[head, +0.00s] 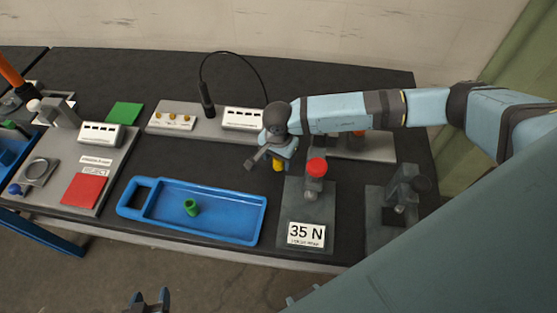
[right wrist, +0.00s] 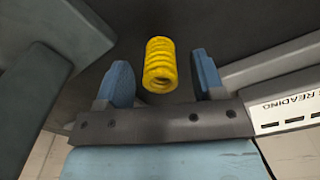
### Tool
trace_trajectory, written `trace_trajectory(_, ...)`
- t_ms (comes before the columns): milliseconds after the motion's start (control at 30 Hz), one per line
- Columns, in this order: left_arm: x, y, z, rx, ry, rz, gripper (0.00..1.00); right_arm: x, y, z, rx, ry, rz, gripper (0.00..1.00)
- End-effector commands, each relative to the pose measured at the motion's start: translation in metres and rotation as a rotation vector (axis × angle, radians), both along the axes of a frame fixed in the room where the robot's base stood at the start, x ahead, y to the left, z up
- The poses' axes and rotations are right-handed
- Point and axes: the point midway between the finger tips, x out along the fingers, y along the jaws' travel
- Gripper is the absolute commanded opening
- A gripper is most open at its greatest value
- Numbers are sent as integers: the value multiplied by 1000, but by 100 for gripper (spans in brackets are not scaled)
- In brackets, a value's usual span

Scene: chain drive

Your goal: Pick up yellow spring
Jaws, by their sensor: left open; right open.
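The yellow spring (head: 278,166) stands on the dark table between the blue tray and the 35 N plate. In the head view it is partly hidden by my right gripper (head: 268,157). In the right wrist view the coiled yellow spring (right wrist: 160,65) shows between the two blue fingers of my open right gripper (right wrist: 163,72), with a gap on each side. My left gripper (head: 151,296) is open and empty at the bottom edge of the head view, in front of the table.
A blue tray (head: 152,212) holds a green spring (head: 191,207). The 35 N plate (head: 323,212) carries a red-topped post (head: 317,168) close to my right gripper. A grey panel with a white display (head: 243,118) lies behind it. A dark fixture (head: 402,192) stands at right.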

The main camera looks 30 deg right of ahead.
Motion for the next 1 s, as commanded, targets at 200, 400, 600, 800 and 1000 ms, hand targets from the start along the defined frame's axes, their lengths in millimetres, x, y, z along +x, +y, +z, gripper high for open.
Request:
trace_trajectory(200, -1, 0, -4, 2, 7, 0, 57, 0, 0, 0, 0, 0, 0, 25)
trace_trajectory(400, -2, 0, -5, 2, 9, 0, 57, 0, 0, 0, 0, 0, 0, 5)
trace_trajectory(600, -1, 0, -4, 2, 7, 0, 57, 0, 0, 2, 0, 0, 0, 5)
trace_trajectory(800, 0, 0, -4, 1, 3, 1, 57, 1, 0, 16, 2, -1, 0, 5)
trace_trajectory(1000, 0, 1, -10, 1, 1, 1, 57, 1, 0, 53, 2, -5, 0, 5)
